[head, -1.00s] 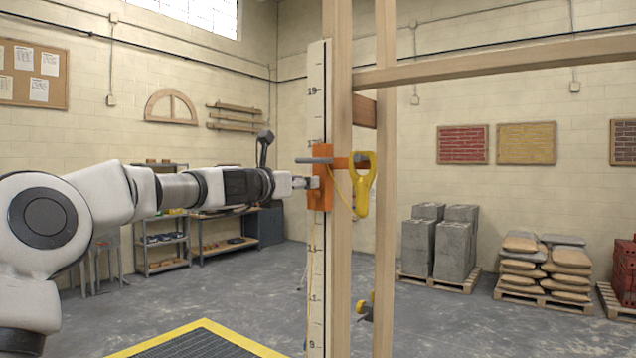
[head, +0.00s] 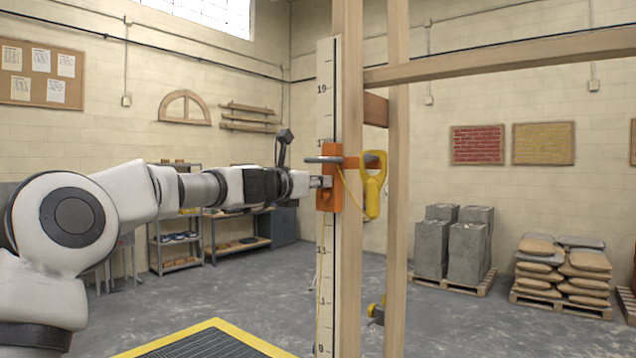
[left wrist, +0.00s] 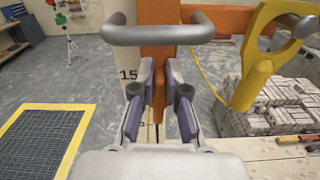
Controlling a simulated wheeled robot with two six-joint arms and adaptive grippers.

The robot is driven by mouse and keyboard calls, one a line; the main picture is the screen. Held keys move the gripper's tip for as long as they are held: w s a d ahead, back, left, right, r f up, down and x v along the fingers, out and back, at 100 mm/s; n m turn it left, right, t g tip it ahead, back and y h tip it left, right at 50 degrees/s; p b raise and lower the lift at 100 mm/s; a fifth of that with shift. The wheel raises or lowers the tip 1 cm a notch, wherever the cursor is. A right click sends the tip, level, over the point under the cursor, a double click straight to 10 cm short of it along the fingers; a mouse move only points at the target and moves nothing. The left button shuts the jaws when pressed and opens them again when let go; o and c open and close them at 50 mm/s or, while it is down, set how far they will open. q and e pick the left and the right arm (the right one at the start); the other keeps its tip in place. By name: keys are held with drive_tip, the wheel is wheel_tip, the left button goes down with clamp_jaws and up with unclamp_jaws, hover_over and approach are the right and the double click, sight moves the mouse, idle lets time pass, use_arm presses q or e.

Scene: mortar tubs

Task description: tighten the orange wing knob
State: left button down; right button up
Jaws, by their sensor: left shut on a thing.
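An orange clamp block (head: 330,150) sits on an upright white measuring board (head: 325,95) with black numbers. A grey bar handle (head: 324,160) sticks out from it; it also crosses the top of the left wrist view (left wrist: 160,34). My left gripper (head: 328,181) is level with the lower part of the block, coming in from the left. In the left wrist view its two purple-padded fingers (left wrist: 160,78) close from both sides on a narrow orange piece, the wing knob (left wrist: 158,98). The fingers hide much of the knob. My right gripper is not in view.
A yellow looped handle (head: 374,185) hangs just right of the block, with a thin yellow cord (head: 350,195). Wooden posts (head: 397,250) stand close behind. A yellow-edged dark grate (head: 205,345) lies on the floor. Blocks (head: 455,245) and stacked bags (head: 562,265) are farther back.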

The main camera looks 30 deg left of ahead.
sight(329, 194)
use_arm(q)
drive_tip(key=shift+f, duration=0.15)
drive_tip(key=m+b, duration=0.1)
drive_tip(key=m, duration=0.1)
drive_tip(key=d+m+b, duration=0.1)
drive_tip(key=m, duration=0.1)
drive_tip(key=shift+d+f+m, duration=0.1)
drive_tip(key=shift+f+m, duration=0.1)
drive_tip(key=shift+m, duration=0.2)
drive_tip(key=m+b, duration=0.2)
drive_tip(key=m, duration=0.1)
drive_tip(key=d+f+m+b, duration=0.1)
drive_tip(key=m, duration=0.2)
drive_tip(key=m+b, duration=0.2)
drive_tip(key=m, duration=0.1)
drive_tip(key=shift+s+d+f+b, duration=0.1)
drive_tip(key=shift+d+f+b, duration=0.15)
drive_tip(key=shift+b, duration=0.1)
drive_tip(key=shift+f+m+b, duration=0.2)
drive_tip(key=shift+m+b, duration=0.85)
drive_tip(key=shift+m, duration=0.75)
